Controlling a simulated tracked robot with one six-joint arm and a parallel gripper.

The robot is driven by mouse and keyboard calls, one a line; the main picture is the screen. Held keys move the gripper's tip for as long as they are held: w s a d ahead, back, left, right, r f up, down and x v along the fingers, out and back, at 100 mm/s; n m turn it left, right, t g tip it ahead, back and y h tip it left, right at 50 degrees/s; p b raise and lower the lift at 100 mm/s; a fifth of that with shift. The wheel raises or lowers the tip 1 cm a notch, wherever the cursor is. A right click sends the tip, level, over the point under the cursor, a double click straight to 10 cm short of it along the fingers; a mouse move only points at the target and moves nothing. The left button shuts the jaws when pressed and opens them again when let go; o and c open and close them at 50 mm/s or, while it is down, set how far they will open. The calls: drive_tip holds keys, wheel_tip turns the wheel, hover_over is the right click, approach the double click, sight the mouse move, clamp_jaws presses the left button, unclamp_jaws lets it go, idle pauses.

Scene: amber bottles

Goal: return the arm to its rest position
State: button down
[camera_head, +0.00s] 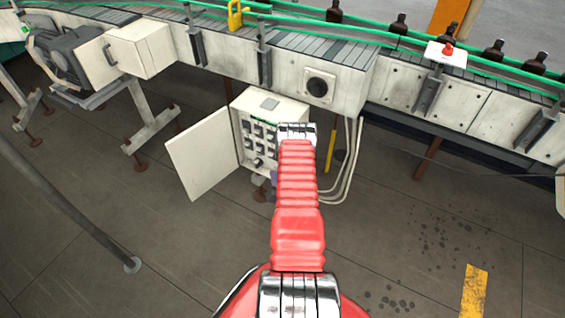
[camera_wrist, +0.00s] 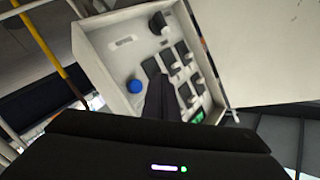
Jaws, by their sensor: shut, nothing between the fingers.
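My red arm stretches forward in the head view, its far end in front of an open white control box (camera_head: 276,107). The arm hides part of the box, and my gripper's fingers cannot be made out there. In the wrist view, my gripper (camera_wrist: 153,72) shows as dark fingers, shut and empty, in front of the box panel (camera_wrist: 124,42). The panel appears tilted, with several black switches (camera_wrist: 184,91), a blue button (camera_wrist: 135,86) and a black knob (camera_wrist: 157,22). I cannot tell whether the fingers touch the panel.
The box's open door (camera_head: 203,153) swings out to the left; it fills the right of the wrist view (camera_wrist: 265,55). A conveyor (camera_head: 225,58) with amber bottles (camera_head: 398,24) runs above. Pale cables (camera_head: 351,165) hang right of the box.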

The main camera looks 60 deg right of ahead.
idle(0.7)
drive_tip(key=s+a+f+n+g+y, duration=0.3)
drive_tip(key=s+a+f+g+y, duration=0.4)
drive_tip(key=f, duration=0.4)
drive_tip(key=w+a+r+n+g+y, duration=0.15)
drive_tip(key=a+r, duration=0.45)
drive_tip(key=r, duration=0.6)
drive_tip(key=a+r+n+g, duration=0.2)
drive_tip(key=a+r, duration=0.3)
drive_tip(key=r, duration=0.6)
drive_tip(key=w+a+r+n+g+y, duration=0.15)
drive_tip(key=a+r, duration=0.45)
drive_tip(key=r, duration=0.6)
drive_tip(key=s+a+r+n+t, duration=0.2)
drive_tip(key=s+a+r+n, duration=0.1)
drive_tip(key=a+r, duration=0.9)
drive_tip(key=s+a+r+n+t, duration=0.2)
drive_tip(key=s+a+r+n, duration=0.2)
drive_tip(key=a+r, duration=0.8)
wheel_tip(320, 180, up, 6)
drive_tip(key=shift+s+f+t, duration=0.2)
drive_tip(key=shift+s+t, duration=0.2)
drive_tip(key=shift+s, duration=0.2)
